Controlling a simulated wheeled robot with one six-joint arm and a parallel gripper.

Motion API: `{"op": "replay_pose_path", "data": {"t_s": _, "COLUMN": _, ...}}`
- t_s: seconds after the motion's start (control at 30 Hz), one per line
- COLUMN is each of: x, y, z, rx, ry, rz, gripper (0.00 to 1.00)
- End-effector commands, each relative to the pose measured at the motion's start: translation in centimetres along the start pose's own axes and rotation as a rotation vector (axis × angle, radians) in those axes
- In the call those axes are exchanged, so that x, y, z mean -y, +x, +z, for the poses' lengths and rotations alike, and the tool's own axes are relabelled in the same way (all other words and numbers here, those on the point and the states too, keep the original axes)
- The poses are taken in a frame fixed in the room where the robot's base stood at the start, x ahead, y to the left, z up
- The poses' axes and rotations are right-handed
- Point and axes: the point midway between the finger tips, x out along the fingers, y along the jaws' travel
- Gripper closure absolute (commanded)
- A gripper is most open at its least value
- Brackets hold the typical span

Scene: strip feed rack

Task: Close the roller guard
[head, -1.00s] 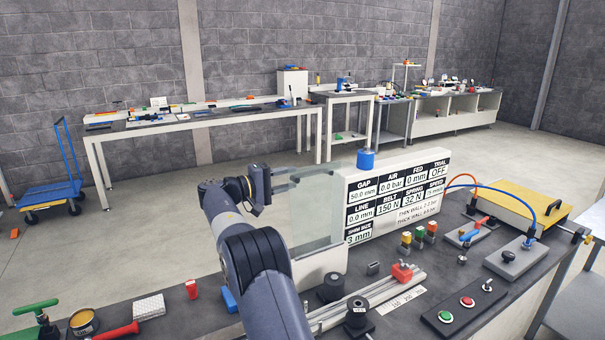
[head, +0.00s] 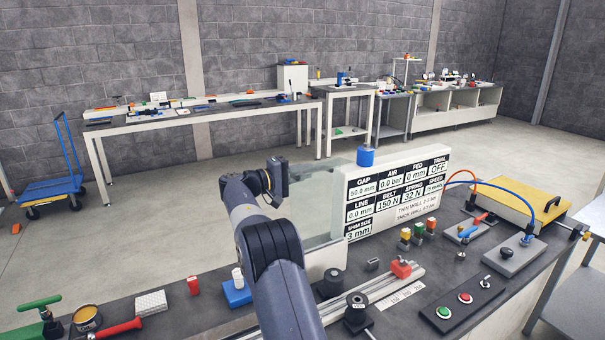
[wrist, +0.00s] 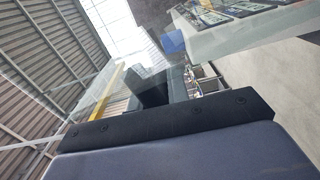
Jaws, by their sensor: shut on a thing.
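The roller guard (head: 318,200) is a clear upright panel at the left end of the white machine housing (head: 352,232) in the head view. My gripper (head: 284,182) is at the guard's left side, high above the bench. Its fingertips are mostly hidden there by my wrist. In the wrist view, the dark fingers (wrist: 160,92) are close together, with the clear guard (wrist: 102,92) around them. My gripper is shut on the guard, though the exact contact is hard to see.
Black rollers (head: 356,308), a rail with a red block (head: 401,268) and button panels (head: 463,298) lie to the right of my arm. A blue block (head: 237,293) and a red-handled tool (head: 118,329) are left.

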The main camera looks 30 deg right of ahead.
Motion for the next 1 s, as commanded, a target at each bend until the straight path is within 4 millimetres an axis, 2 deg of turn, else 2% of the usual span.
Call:
{"op": "replay_pose_path", "data": {"t_s": 0.13, "x": 0.2, "y": 0.0, "z": 0.0, "rx": 0.001, "ry": -0.003, "rz": -0.001, "gripper": 1.00}}
{"op": "replay_pose_path", "data": {"t_s": 0.67, "x": 0.4, "y": 0.0, "z": 0.2, "rx": 0.002, "ry": 0.009, "rz": -0.002, "gripper": 1.00}}
{"op": "replay_pose_path", "data": {"t_s": 1.0, "x": 0.2, "y": 0.0, "z": 2.2, "rx": 0.002, "ry": 0.127, "rz": -0.002, "gripper": 1.00}}
